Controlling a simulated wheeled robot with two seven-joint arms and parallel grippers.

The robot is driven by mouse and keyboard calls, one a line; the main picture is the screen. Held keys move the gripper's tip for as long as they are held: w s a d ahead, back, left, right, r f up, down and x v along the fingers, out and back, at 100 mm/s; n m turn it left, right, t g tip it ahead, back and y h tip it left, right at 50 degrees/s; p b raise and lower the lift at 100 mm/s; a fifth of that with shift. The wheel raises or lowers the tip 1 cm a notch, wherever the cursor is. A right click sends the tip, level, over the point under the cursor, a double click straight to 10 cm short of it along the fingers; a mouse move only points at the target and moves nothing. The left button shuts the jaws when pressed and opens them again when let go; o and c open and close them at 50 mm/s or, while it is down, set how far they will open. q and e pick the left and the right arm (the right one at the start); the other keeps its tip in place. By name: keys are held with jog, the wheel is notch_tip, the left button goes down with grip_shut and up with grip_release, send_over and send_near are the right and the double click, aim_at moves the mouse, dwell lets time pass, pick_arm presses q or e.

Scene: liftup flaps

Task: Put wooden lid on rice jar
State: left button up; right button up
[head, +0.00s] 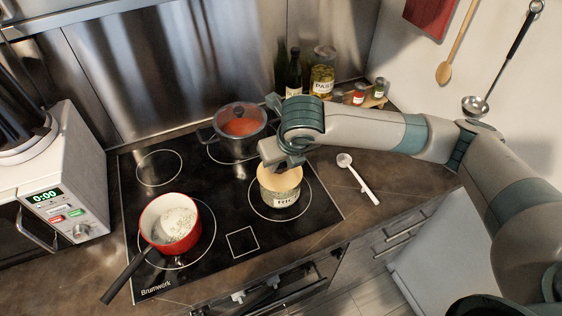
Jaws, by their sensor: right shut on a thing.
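The rice jar (287,198) stands upright on the front right burner of the black cooktop, its label partly readable as "RIC". The pale wooden lid (280,178) is at the jar's mouth, under my right gripper (283,164). My right gripper is shut on the lid and hides its back edge. I cannot tell whether the lid is seated on the rim or slightly above it. My left gripper is not in view.
A red saucepan (158,216) with rice stands front left on the cooktop (215,262). A lidded pot (229,144) is behind. A white spoon (364,187) lies on the right counter. A pasta jar (322,80) and bottles stand at the back. A microwave (85,185) is left.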

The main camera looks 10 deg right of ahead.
jog(key=shift+f, duration=0.35)
dwell(0.5)
jog(key=o, duration=1.6)
jog(key=shift+r+p, duration=3.5)
jog(key=shift+p, duration=0.35)
